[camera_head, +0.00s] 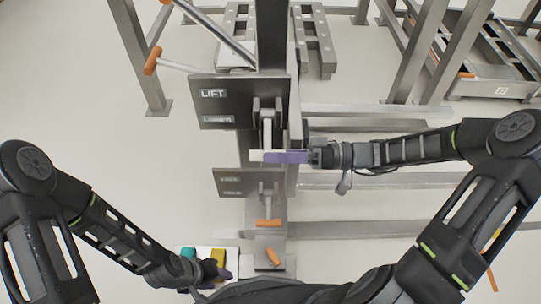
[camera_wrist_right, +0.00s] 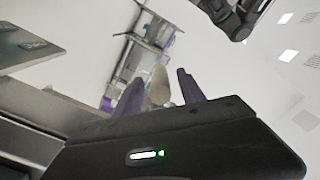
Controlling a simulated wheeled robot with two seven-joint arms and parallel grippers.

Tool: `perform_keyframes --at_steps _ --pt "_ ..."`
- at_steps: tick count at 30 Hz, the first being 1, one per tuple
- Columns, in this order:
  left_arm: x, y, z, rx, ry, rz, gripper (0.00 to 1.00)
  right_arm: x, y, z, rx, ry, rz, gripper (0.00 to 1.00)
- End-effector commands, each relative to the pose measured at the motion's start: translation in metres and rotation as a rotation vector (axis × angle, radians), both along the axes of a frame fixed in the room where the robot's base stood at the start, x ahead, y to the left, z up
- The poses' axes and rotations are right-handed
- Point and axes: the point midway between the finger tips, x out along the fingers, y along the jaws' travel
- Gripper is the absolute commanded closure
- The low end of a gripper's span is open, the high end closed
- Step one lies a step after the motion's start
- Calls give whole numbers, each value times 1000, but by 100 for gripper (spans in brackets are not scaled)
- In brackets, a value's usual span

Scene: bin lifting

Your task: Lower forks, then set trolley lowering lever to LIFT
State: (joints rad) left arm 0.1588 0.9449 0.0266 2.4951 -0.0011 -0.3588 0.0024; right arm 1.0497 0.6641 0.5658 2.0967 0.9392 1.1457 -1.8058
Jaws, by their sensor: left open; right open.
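The trolley's dark panel (camera_head: 240,101) reads LIFT above and LOWER below. A pale lever (camera_head: 266,132) stands in a bracket at its right side, with its end near the LOWER label's height. My right gripper (camera_head: 284,157) reaches in from the right, its purple fingers open at the lever's lower end. In the right wrist view a pale rounded lever end (camera_wrist_right: 159,86) shows between the open fingers (camera_wrist_right: 156,97); contact cannot be told. My left gripper (camera_head: 221,271) is open by a white box (camera_head: 226,252) with teal and yellow buttons (camera_head: 191,254). I cannot tell the forks' height.
A second labelled panel (camera_head: 240,182) and a lever with an orange handle (camera_head: 268,223) sit lower on the trolley. An orange-tipped bar (camera_head: 152,61) sticks out at upper left. Metal rack posts and rails (camera_head: 380,181) lie right. Floor at left is clear.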

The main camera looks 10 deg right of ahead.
Motion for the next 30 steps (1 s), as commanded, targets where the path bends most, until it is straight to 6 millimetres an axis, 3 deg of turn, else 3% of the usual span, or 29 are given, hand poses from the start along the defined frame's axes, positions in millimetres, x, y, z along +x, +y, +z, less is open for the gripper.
perform_keyframes --at_steps 4,12,30 --pt "1 1 -2 1 -1 2 53 3 11 0 0 1 -1 53" --pt "1 1 -2 1 -1 2 53 3 13 0 0 1 -1 53" --pt "1 1 -2 1 -1 2 53 3 12 0 0 1 -1 100"
